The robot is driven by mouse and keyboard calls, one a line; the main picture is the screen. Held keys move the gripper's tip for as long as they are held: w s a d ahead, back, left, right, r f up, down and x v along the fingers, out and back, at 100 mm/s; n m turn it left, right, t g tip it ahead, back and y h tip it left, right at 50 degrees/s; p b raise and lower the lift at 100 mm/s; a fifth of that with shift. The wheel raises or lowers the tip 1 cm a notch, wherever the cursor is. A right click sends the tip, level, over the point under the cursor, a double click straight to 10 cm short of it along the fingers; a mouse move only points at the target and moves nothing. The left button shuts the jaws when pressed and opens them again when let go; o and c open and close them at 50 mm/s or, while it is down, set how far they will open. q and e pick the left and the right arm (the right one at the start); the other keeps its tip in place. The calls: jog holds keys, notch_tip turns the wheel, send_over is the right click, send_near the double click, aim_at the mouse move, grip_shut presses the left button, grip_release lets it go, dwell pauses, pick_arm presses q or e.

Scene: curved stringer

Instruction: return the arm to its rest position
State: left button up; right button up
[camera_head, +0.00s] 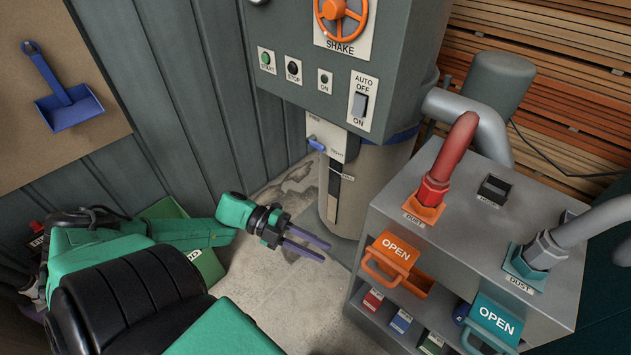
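My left arm comes in from the lower left, green and black. Its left gripper (309,246) is in front of the grey machine, low over the concrete floor. Its two purple fingers are apart and point right, with nothing seen between them. The gripper is to the left of the grey cabinet and touches nothing that I can see. My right gripper is not in view.
The grey machine (310,115) carries buttons, a switch and an orange handwheel (340,12). The grey cabinet (400,215) at the right has an orange drawer (392,253), a teal drawer (493,322) and hoses. A blue dustpan (70,105) hangs at upper left. Bare floor (290,310) lies below the gripper.

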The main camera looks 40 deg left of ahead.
pick_arm(q)
jog(key=w+a+f+n+t+y, duration=0.4)
jog(key=a+f+n+t+y, duration=0.4)
jog(key=a+f+n, duration=0.7)
jog(key=s+f+n+g+y, duration=0.1)
jog(key=s+f+g+y, duration=0.3)
jog(key=f, duration=0.6)
jog(key=s+d+f+n+g+y, duration=0.25)
jog(key=s+f+n, duration=0.25)
jog(key=s+f, duration=0.5)
jog(key=s+d+f+n+g, duration=0.1)
jog(key=s+d+f+g, duration=0.1)
jog(key=s, duration=0.4)
jog(key=s+d+f+n+g, duration=0.1)
jog(key=s+d+f+g, duration=0.1)
jog(key=s+d+f, duration=0.3)
jog(key=s+d, duration=0.1)
jog(key=d, duration=0.1)
jog(key=shift+s+d+f+n+g, duration=0.3)
jog(key=shift+s+n+g, duration=0.05)
jog(key=shift+s+n, duration=0.05)
